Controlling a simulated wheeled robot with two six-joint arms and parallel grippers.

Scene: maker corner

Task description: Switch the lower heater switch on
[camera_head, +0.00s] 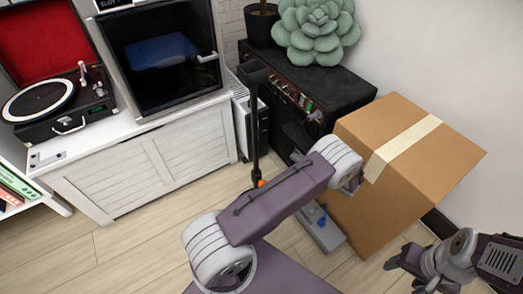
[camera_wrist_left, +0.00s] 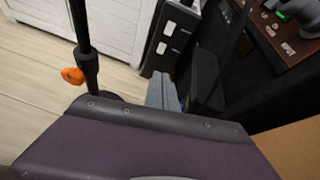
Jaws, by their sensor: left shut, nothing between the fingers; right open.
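The white heater (camera_head: 240,115) stands on the floor between the white cabinet and the black amplifier. Its dark side panel (camera_wrist_left: 170,40) shows in the left wrist view with two small pale controls, one above the other. The lower control (camera_wrist_left: 161,48) is too small to read as on or off. My left arm crosses the middle of the head view, in front of the heater's foot. My right gripper (camera_head: 405,262) is open and empty at the lower right, far from the heater.
A black pole (camera_head: 255,125) with an orange clamp (camera_wrist_left: 73,75) stands close in front of the heater. The black amplifier (camera_head: 335,90) and a cardboard box (camera_head: 410,160) crowd the right side. A grey item (camera_head: 322,235) lies beside the box. Floor at left is clear.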

